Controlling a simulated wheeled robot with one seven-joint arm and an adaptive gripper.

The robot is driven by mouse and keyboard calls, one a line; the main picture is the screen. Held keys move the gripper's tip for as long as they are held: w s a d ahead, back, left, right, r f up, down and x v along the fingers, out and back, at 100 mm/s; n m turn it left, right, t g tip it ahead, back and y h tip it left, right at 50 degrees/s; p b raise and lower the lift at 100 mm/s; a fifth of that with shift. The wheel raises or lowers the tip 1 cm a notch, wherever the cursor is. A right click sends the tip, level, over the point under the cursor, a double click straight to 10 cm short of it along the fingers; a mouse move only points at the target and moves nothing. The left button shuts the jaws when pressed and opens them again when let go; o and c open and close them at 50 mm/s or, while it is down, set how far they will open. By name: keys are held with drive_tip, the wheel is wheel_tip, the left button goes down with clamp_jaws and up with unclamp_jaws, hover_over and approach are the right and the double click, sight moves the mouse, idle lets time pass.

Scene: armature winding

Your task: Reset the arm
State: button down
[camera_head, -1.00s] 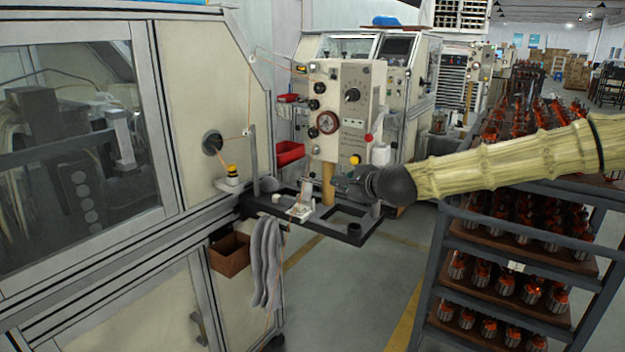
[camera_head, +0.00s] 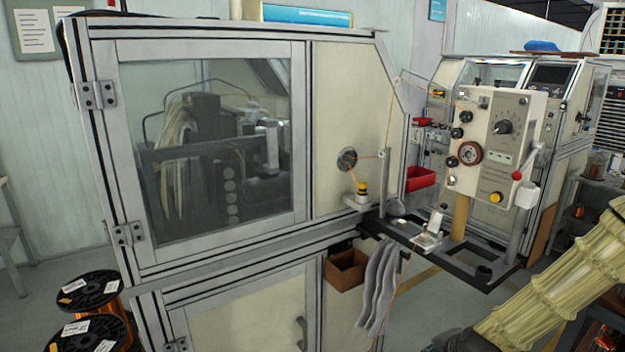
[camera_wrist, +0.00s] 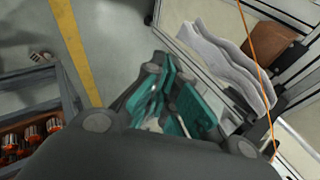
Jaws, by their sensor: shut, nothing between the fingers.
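My arm sleeve, pale and ribbed (camera_head: 560,285), comes in at the lower right of the head view. My gripper is mostly below the bottom edge there, with only a dark part showing. In the wrist view my gripper (camera_wrist: 163,95) shows its teal finger pads, shut with nothing held. It is in the air over the floor, apart from the machine and the rack.
A winding machine cabinet (camera_head: 350,75) fills the middle, with a control box (camera_head: 500,140) and frame shelf at its right. A grey cloth (camera_wrist: 225,55) hangs beside a brown bin (camera_wrist: 277,52). A rack of armatures (camera_wrist: 30,135) stands left in the wrist view. Wire spools (camera_head: 88,290) stand lower left.

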drive_tip(key=s+a+f+n+g, duration=0.2)
drive_tip(key=s+a+f+n, duration=0.15)
drive_tip(key=s+f, duration=0.5)
drive_tip(key=s+a+f+n+g, duration=0.2)
drive_tip(key=s+f+n, duration=0.2)
drive_tip(key=s+f, duration=0.45)
drive_tip(key=s+a+f+n+g, duration=0.1)
drive_tip(key=s+f+n+g, duration=0.1)
drive_tip(key=s, duration=0.7)
drive_tip(key=s+a+f+n+g, duration=0.1)
drive_tip(key=s+f+n, duration=0.3)
drive_tip(key=s, duration=0.6)
drive_tip(key=shift+s+f+g+h, duration=0.3)
drive_tip(key=shift+f+g, duration=0.1)
drive_tip(key=shift+f, duration=0.2)
